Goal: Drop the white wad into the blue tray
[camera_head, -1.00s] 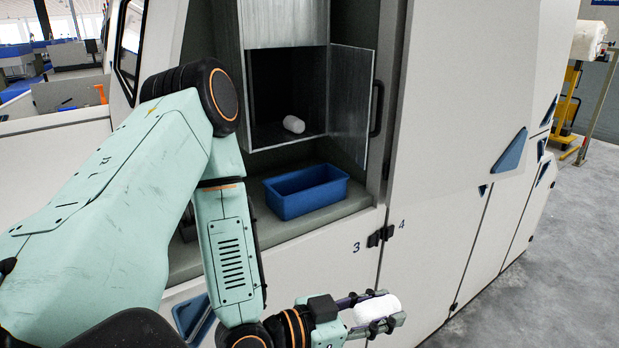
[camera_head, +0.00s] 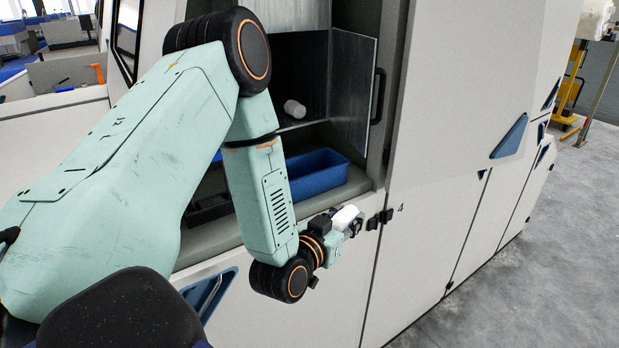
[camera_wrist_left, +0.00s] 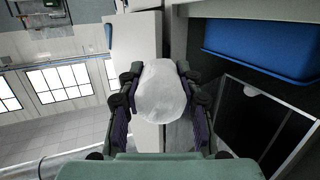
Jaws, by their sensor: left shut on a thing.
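My left gripper (camera_head: 346,219) is shut on a white wad (camera_head: 345,215), in front of the machine and a little below the shelf. In the left wrist view the wad (camera_wrist_left: 161,92) sits between the two fingers of the gripper (camera_wrist_left: 161,88). The blue tray (camera_head: 318,172) stands on the shelf behind the gripper, and my arm hides its left part. The tray also shows at the upper right of the left wrist view (camera_wrist_left: 262,50). The wad is apart from the tray. My right gripper is not in view.
An open metal door (camera_head: 352,90) stands at the opening's right side. The machine's pale front panel (camera_head: 450,130) is right of the shelf. Grey floor (camera_head: 560,240) lies clear at the right.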

